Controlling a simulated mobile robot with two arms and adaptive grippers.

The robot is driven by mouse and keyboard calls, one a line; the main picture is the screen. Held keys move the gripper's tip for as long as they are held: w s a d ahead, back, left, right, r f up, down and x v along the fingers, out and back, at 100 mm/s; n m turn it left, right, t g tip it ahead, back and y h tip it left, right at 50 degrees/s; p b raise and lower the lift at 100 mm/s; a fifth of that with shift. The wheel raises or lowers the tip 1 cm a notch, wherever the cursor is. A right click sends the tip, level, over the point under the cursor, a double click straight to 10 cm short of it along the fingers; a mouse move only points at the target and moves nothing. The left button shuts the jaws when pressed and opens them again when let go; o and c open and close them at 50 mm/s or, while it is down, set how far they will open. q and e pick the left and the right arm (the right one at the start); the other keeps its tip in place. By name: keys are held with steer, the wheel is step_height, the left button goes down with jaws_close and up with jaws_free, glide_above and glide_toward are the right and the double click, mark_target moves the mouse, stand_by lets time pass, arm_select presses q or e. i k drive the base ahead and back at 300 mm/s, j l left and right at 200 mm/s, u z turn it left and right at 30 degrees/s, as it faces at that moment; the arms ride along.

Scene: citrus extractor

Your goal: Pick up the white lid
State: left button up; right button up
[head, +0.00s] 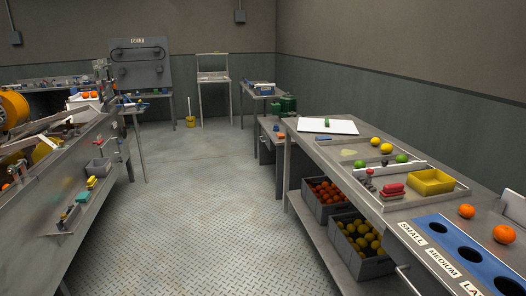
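A flat white panel (342,126) lies on the far end of the right-hand metal table, with a small green piece (326,122) on top of it. It is the largest flat white thing in view, but I cannot tell for sure that it is the white lid. A pale upright plate (514,205) is partly cut off at the right edge. Neither of my grippers is in view.
The right-hand table (335,150) carries lemons, limes, oranges, a yellow tray (431,182) and a blue sorting panel (462,247). Fruit crates (360,264) stand on its lower shelf. A metal machine (50,205) stands left. The floor (195,220) between is clear.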

mark_target(317, 126)
steer(key=i, duration=1.95)
steer(key=i+z, duration=0.4)
steer(key=i+j+z, duration=0.25)
steer(key=i+z, duration=0.2)
steer(key=i+j+z, duration=0.6)
steer(key=z, duration=0.25)
